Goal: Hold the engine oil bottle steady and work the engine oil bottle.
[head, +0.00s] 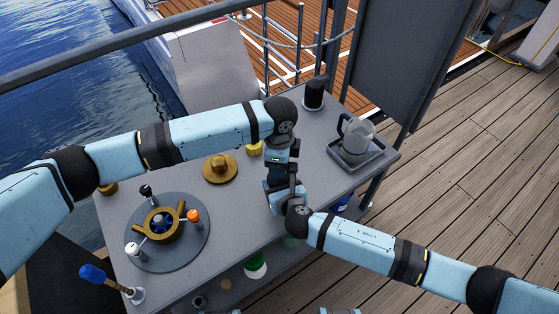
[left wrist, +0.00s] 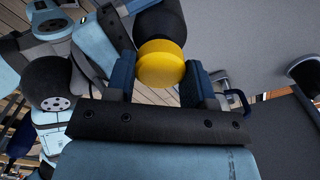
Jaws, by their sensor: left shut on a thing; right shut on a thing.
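The engine oil bottle shows in the left wrist view as a dark body with a yellow cap (left wrist: 161,63). In the head view it is hidden behind my arms and grippers. My left gripper (head: 281,172) points down over the table, and its two blue fingers stand on either side of the yellow cap, shut on it. My right gripper (head: 283,193) comes in from the right just below the left one, close against the bottle's body and shut on it. The right fingertips and their exact contact are hidden.
A blue-handled lever (head: 95,275) is at the near left. A green bottle (head: 256,265) stands below.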

